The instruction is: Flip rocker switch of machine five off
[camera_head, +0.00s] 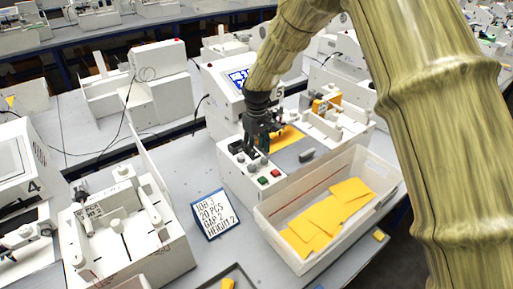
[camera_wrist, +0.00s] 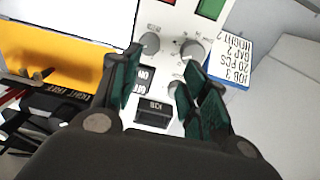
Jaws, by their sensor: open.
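Machine five (camera_head: 228,140) is a white pen plotter with a "5" beside its blue-and-white screen. Its front panel carries small knobs, a green button (camera_head: 263,181) and a red button (camera_head: 276,173). Which side is pressed in, I cannot tell. My gripper (camera_head: 257,147) is open and empty above the panel. In the wrist view its dark green fingers (camera_wrist: 160,80) stand on either side of the labels and switch. Contact is unclear.
Grey knobs (camera_wrist: 192,50) lie close to the right finger. A white bin (camera_head: 290,221) with yellow sheets stands in front of the machine. A job card (camera_head: 215,213) stands to its left.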

